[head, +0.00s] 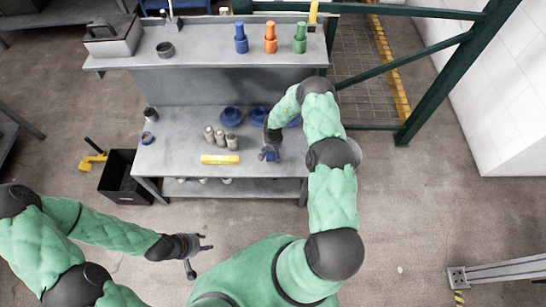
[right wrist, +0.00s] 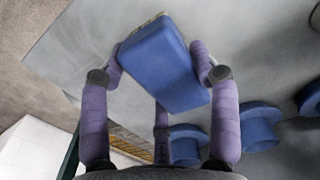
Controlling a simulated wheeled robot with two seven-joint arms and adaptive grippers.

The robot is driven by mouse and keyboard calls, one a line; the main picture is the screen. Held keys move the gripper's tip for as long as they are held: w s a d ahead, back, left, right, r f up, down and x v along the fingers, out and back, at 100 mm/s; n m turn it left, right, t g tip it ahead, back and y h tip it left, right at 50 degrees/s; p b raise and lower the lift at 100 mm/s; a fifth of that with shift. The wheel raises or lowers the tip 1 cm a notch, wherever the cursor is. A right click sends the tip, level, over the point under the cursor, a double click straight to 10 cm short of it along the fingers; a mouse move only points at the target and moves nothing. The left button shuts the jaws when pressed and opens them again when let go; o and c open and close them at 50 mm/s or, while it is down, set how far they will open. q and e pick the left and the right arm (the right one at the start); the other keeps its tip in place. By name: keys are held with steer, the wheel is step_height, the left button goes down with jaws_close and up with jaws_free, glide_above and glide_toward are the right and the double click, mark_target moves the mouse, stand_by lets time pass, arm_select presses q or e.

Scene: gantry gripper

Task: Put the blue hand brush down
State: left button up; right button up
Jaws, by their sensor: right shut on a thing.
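The blue hand brush (right wrist: 160,62) shows in the right wrist view as a blue block with a thin pale strip along its far edge. My right gripper (right wrist: 160,68) is shut on it, with purple fingers on both sides. In the head view my right gripper (head: 270,153) is over the right part of the lower grey table (head: 262,172), with a little blue of the brush showing at the fingers. I cannot tell whether the brush touches the table. My left gripper (head: 204,243) is open and empty, in front of the table and above the floor.
A yellow block (head: 220,159) lies left of my right gripper, with several grey-beige cylinders (head: 220,138) behind it. Blue flanged parts (head: 231,116) stand at the back. A black bin (head: 123,176) is left of the table. Blue, orange (head: 270,38) and green bottle-like parts stand on the upper shelf.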

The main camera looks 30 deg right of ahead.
mark_target(273, 156)
steer(key=shift+f+b, duration=0.65)
steer(key=shift+f, duration=0.9)
steer(key=shift+f, duration=0.15)
steer(key=o, duration=1)
